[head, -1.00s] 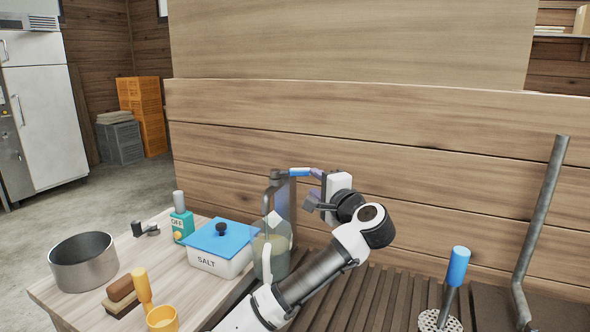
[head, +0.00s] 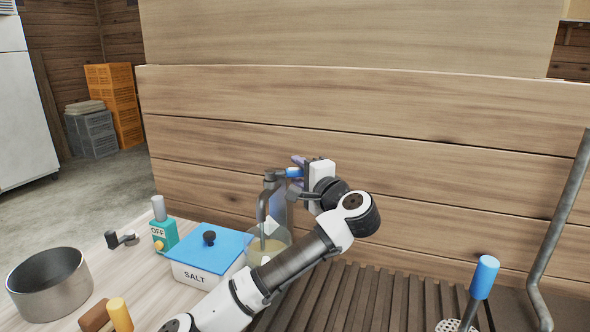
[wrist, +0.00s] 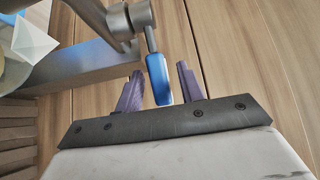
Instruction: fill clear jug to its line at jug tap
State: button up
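The clear jug (head: 277,240) stands under the spout of the grey jug tap (head: 275,195), partly behind my arm. It holds some pale yellowish liquid; I cannot make out its line or whether liquid is running. A white tilted shape shows at the jug, which also appears at the top left of the wrist view (wrist: 12,62). The tap's blue lever (wrist: 157,78) points out towards my gripper (wrist: 160,71). My gripper is open, its purple fingers on either side of the lever, with gaps showing between them and it.
A white salt box (head: 196,272) with a blue lid stands left of the jug. A green bottle (head: 164,236), a steel pot (head: 50,286) and a yellow-handled item (head: 119,315) are further left. A blue-handled tool (head: 483,278) and grey pipe (head: 560,225) are at right. A plank wall stands behind.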

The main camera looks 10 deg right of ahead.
jog(key=shift+c, duration=0.2)
grip_shut()
jog(key=shift+w+a+h, duration=0.15)
jog(key=shift+h, duration=0.15)
